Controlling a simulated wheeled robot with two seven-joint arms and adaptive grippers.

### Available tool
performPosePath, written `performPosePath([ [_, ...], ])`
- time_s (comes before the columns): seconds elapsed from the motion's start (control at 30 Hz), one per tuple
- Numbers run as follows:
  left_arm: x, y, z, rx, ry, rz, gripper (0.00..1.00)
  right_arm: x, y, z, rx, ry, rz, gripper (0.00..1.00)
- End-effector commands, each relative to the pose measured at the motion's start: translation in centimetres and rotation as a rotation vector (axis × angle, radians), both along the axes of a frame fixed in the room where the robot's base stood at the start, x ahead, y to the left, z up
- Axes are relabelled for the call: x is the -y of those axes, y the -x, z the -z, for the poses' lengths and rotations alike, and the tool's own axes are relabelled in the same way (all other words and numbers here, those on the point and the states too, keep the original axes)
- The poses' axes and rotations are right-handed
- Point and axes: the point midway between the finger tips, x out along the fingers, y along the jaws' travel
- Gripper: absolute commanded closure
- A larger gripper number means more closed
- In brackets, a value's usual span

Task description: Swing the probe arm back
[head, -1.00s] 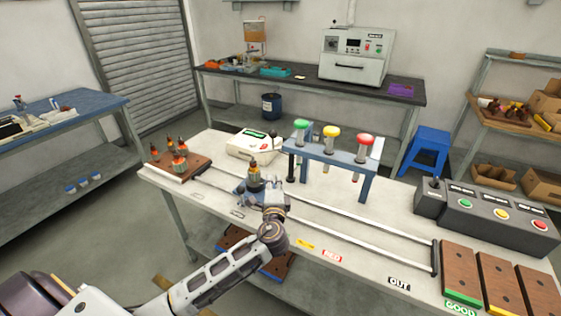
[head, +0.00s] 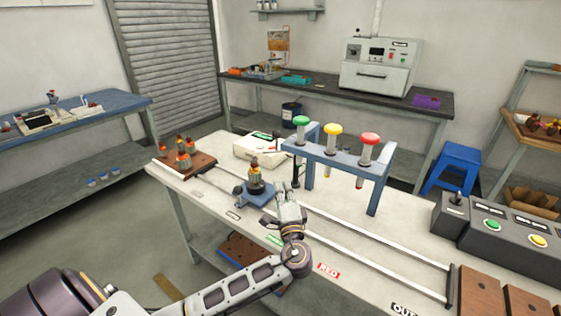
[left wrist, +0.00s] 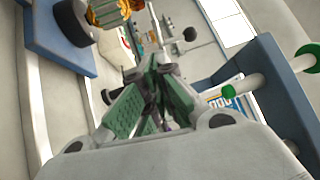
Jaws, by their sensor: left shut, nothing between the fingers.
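My left gripper (head: 287,188) is shut and empty over the white bench, just right of the armature (head: 255,178) on its blue carriage (head: 264,200). In the left wrist view its green-padded fingers (left wrist: 155,68) meet at the tips. A thin dark upright post (head: 296,172) stands just behind the gripper, by the blue frame. In the left wrist view a dark ball on a thin rod (left wrist: 190,34) shows beyond the fingertips, apart from them; it looks like the probe arm's knob. The white tester box (head: 262,150) stands behind the carriage. My right gripper is out of view.
The blue frame (head: 340,160) with green, yellow and red plungers stands close right of the gripper. Two rails (head: 380,248) run along the bench. A wooden tray (head: 186,160) with several armatures is at the left. The button console (head: 500,232) is at the right.

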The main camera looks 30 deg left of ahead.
Motion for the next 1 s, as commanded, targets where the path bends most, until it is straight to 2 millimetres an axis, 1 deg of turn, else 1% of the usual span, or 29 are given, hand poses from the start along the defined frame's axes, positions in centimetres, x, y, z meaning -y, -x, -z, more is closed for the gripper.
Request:
performPosePath([
  [0.37,0.0,0.0,-0.1,0.002,-0.001,-0.001,1.0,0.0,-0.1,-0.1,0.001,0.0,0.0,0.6],
  [0.57,-0.4,-0.4,-0.2,0.002,-0.002,-0.001,1.0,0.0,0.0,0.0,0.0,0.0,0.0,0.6],
  [0.77,-1.5,-1.7,-0.6,0.003,-0.003,-0.002,1.0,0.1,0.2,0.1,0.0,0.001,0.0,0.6],
  [1.0,-3.3,-4.1,-1.1,0.001,-0.003,-0.002,1.0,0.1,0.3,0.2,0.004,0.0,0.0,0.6],
])
